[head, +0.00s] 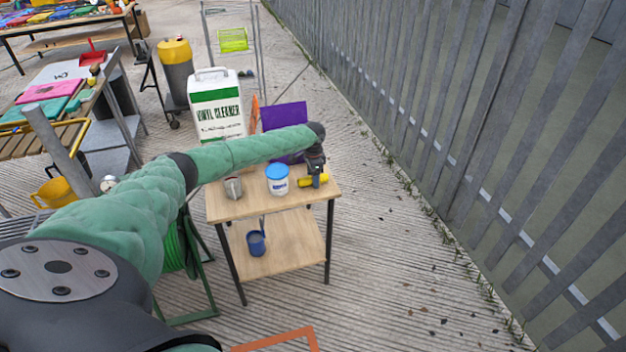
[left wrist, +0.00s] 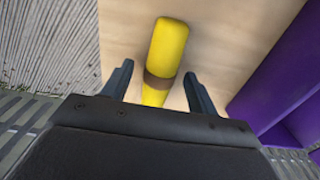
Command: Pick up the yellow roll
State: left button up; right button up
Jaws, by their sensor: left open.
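The yellow roll (head: 306,181) lies on the top of a small wooden table (head: 245,207), near its right end. In the left wrist view the yellow roll (left wrist: 168,52) has a brown band around its middle. My left gripper (head: 316,178) is above the table at the roll. In the left wrist view its two fingers (left wrist: 157,82) are open, one on each side of the roll's near part, with gaps to it. The roll's near end is hidden by the gripper body. My right gripper is not in view.
A blue-lidded white tub (head: 277,181) and a grey mug (head: 233,187) stand left of the roll. A purple object (head: 285,118) is behind it, also to the right in the left wrist view (left wrist: 270,95). A blue mug (head: 256,243) is on the lower shelf. A metal fence stands right.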

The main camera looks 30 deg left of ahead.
pick_arm(q)
jog(key=shift+c, duration=0.2)
jog(key=c, duration=1)
jog(key=shift+c, duration=0.2)
